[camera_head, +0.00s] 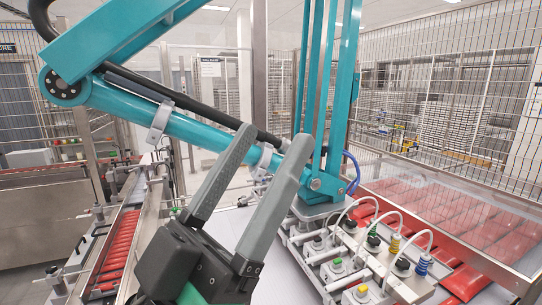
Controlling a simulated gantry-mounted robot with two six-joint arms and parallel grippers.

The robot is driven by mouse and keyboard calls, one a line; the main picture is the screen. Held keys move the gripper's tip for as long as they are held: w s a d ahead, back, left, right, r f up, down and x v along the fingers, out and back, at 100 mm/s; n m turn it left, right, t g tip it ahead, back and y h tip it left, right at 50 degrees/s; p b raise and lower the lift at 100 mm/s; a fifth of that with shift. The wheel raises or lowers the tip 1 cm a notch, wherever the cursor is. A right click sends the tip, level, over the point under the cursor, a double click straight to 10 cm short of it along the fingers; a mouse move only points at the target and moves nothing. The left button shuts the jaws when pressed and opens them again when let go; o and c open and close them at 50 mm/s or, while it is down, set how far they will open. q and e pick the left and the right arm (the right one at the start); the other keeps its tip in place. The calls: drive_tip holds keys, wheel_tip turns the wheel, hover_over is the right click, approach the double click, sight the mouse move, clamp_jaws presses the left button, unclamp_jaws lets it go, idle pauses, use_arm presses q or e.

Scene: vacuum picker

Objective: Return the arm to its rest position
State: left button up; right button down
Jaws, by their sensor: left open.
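The picker's teal arm (165,120) slopes from the upper left down toward the centre. A black hose runs along it. Its teal upright tubes (325,85) come down to a grey joint plate, below which hangs the vacuum head (318,262) with several hoses and coloured fittings. My left gripper (272,135) is in the foreground, its black body at the bottom and its two grey fingers pointing up. It is open, with nothing visible between the fingers. The fingers overlap the lower teal arm in the picture; I cannot tell whether they touch it. My right gripper is not in view.
A conveyor lane with red packs (118,250) runs on the left. More red packs (460,215) lie behind a clear panel on the right. Mesh fencing (445,100) encloses the back and right. A pale surface shows beside the vacuum head.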

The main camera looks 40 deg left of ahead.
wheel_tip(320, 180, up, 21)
drive_tip(key=p, duration=2.1)
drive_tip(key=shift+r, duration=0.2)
